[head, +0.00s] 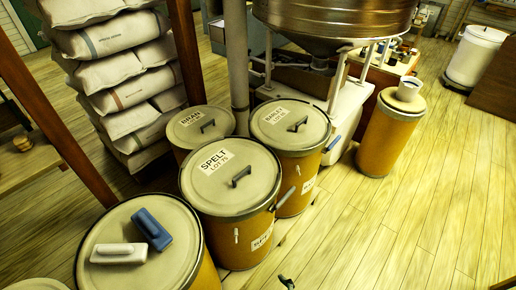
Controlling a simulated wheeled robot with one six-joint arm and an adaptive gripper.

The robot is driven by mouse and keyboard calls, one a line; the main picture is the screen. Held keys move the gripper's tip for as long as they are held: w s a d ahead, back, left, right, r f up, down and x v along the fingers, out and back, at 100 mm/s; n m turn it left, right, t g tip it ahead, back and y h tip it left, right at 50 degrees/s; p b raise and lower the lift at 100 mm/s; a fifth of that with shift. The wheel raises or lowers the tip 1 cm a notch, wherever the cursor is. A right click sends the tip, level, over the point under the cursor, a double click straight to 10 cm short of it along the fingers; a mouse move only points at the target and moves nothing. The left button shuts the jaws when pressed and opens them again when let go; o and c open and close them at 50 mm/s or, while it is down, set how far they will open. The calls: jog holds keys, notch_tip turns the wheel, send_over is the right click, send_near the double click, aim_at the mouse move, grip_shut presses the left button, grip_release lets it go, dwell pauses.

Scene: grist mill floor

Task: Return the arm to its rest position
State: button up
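A small dark piece, which looks like a tip of my gripper (287,283), shows at the bottom edge of the head view, over the plank floor. The rest of my gripper and nearly all of my arm are out of frame, so I cannot tell whether it is open or shut, or whether it holds anything. The piece appears apart from the SPELT drum (230,200) up and to its left.
The BRAN drum (200,130), BARLEY drum (290,125) and a near drum (140,225) with a blue and a white scoop-like block on its lid crowd the left and middle. Sacks (115,75) stand behind. A cup sits on another drum (390,130). Floor (420,215) is clear at right.

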jog(key=s+d+r+m+t+h, duration=0.3)
jog(key=s+d+r+m+t, duration=0.15)
jog(key=s+d, duration=0.7)
jog(key=s+d+r+m+t+h, duration=0.2)
jog(key=s+d+r+m, duration=0.1)
jog(key=s+r, duration=0.7)
jog(key=shift+s+d+r, duration=0.15)
jog(key=shift+d+r, duration=0.05)
jog(key=shift+r, duration=0.6)
